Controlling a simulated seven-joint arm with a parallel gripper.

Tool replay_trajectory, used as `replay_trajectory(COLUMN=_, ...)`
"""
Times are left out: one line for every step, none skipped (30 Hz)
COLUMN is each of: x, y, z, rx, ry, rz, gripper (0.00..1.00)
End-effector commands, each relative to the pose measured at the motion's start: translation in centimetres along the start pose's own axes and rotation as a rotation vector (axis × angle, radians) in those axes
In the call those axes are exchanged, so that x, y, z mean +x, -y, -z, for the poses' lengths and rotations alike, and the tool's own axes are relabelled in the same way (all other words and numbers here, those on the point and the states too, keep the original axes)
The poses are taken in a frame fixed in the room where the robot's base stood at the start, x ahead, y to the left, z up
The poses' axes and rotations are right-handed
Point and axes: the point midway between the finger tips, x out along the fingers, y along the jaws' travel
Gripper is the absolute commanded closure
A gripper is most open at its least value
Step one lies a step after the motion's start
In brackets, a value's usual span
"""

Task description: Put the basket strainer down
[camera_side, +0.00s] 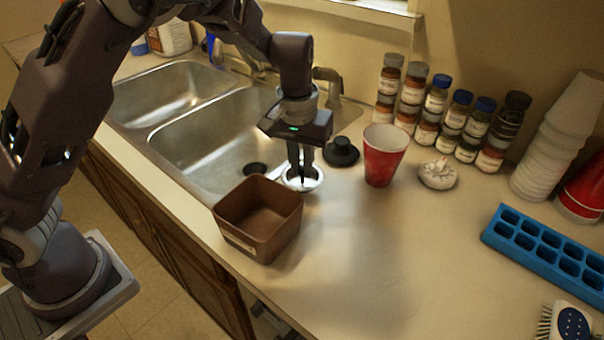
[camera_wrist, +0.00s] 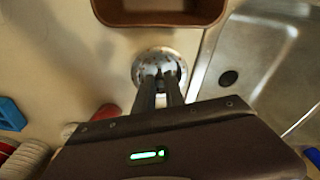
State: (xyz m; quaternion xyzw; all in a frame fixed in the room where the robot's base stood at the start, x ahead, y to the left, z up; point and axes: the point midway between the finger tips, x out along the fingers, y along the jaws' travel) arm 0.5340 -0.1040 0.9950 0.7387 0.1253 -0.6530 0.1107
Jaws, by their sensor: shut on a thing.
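The basket strainer (camera_side: 304,181) is a round, shiny metal piece with a perforated rim. In the side view it is at the sink's right edge, between the brown box and the black stopper. In the wrist view the strainer (camera_wrist: 159,58) shows just beyond my fingertips. My gripper (camera_side: 301,175) points down with its fingers shut on the strainer's middle; the fingers also show in the wrist view (camera_wrist: 160,80). The fingers hide the strainer's centre. I cannot tell whether the strainer touches the counter or is slightly above it.
A brown open box (camera_side: 258,222) stands just in front of the strainer. A black stopper (camera_side: 341,152) and a red cup (camera_side: 384,158) are to the right. The sink (camera_side: 205,135) is left. Spice jars (camera_side: 436,100) line the back.

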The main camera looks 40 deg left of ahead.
Motion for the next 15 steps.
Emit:
replay_trajectory(x=1.0, y=0.0, z=-0.2, rx=-0.001, ry=0.004, rz=0.002, gripper=1.00)
replay_trajectory(x=1.5, y=0.0, z=-0.2, rx=0.000, ry=0.004, rz=0.002, gripper=1.00)
replay_trajectory(x=1.9, y=0.0, z=-0.3, rx=-0.001, ry=0.002, rz=0.002, gripper=1.00)
replay_trajectory(x=2.2, y=0.0, z=-0.3, rx=0.000, ry=0.002, rz=0.002, gripper=1.00)
replay_trajectory(x=2.3, y=0.0, z=-0.3, rx=0.000, ry=0.002, rz=0.001, gripper=1.00)
replay_trajectory(x=2.3, y=0.0, z=-0.3, rx=0.001, ry=0.001, rz=0.000, gripper=1.00)
replay_trajectory(x=2.3, y=0.0, z=-0.3, rx=0.001, ry=0.000, rz=0.000, gripper=1.00)
replay_trajectory(x=2.2, y=0.0, z=-0.3, rx=0.001, ry=0.000, rz=0.000, gripper=1.00)
replay_trajectory(x=2.2, y=0.0, z=-0.3, rx=0.001, ry=0.000, rz=0.000, gripper=1.00)
replay_trajectory(x=2.2, y=0.0, z=-0.3, rx=0.001, ry=0.000, rz=0.000, gripper=1.00)
replay_trajectory(x=2.2, y=0.0, z=-0.3, rx=0.001, ry=0.001, rz=0.000, gripper=1.00)
replay_trajectory(x=2.3, y=0.0, z=-0.3, rx=0.001, ry=0.001, rz=0.000, gripper=1.00)
replay_trajectory(x=2.4, y=0.0, z=-0.3, rx=0.001, ry=0.001, rz=0.000, gripper=1.00)
replay_trajectory(x=2.5, y=0.0, z=-0.3, rx=0.001, ry=0.001, rz=0.000, gripper=1.00)
replay_trajectory(x=2.5, y=0.0, z=-0.3, rx=0.001, ry=0.000, rz=0.000, gripper=0.84)
